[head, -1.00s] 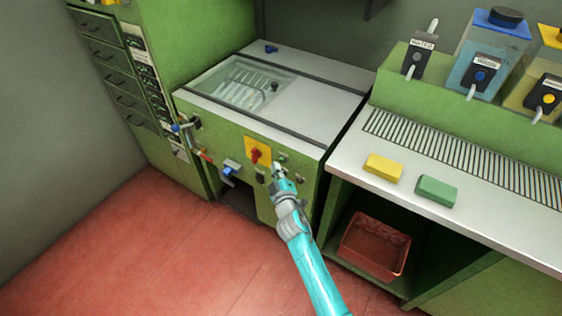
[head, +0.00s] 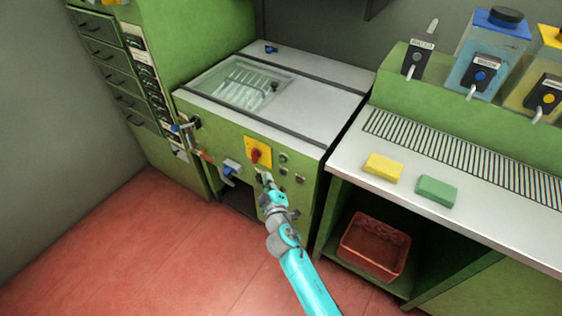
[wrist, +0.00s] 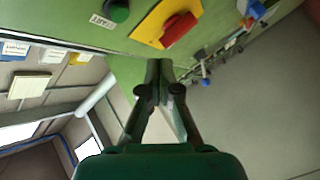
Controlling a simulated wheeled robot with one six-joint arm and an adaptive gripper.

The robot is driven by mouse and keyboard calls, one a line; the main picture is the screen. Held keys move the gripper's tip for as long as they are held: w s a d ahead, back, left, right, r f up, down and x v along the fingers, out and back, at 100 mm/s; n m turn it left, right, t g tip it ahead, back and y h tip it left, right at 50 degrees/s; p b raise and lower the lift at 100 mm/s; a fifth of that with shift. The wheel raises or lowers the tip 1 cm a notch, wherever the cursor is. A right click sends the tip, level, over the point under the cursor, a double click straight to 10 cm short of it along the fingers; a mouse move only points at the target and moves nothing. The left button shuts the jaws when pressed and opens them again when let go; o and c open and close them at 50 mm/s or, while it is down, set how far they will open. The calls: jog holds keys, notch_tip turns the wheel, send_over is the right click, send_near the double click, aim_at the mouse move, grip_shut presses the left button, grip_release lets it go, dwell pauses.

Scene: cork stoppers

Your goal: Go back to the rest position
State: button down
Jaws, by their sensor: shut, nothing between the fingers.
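My gripper (head: 266,180) is in front of the green machine's front panel, just below the yellow plate with the red rotary switch (head: 256,153). In the wrist view my gripper (wrist: 160,70) has its fingers together with nothing between them. The red switch on its yellow plate (wrist: 167,24) shows beyond the fingertips there, with a green button (wrist: 117,10) to its left. I cannot tell how far the fingertips are from the panel.
The machine (head: 305,90) has a glass window on its top. To its right stands a counter (head: 345,165) with a yellow sponge (head: 383,166), a green sponge (head: 436,190) and dispensers. A red bin (head: 375,247) sits below. The red floor (head: 150,250) at left is clear.

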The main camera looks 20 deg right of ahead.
dwell(0.5)
jog(key=s+f+m+g+y, duration=0.1)
jog(key=s+f, duration=0.2)
jog(key=s, duration=1.1)
jog(key=s+f+m+g+y, duration=0.1)
jog(key=s+f+m, duration=0.15)
jog(key=s, duration=1.15)
jog(key=s+r+m, duration=0.1)
jog(key=s+r, duration=0.4)
jog(key=s, duration=0.3)
jog(key=s+d+r+m, duration=0.1)
jog(key=s+r+m, duration=0.1)
jog(key=s+r, duration=0.3)
jog(key=s+r+m, duration=0.1)
jog(key=s+r, duration=0.4)
jog(key=s, duration=0.6)
jog(key=shift+d+m, duration=0.2)
jog(key=shift+m, duration=0.15)
jog(key=shift+w+f, duration=0.1)
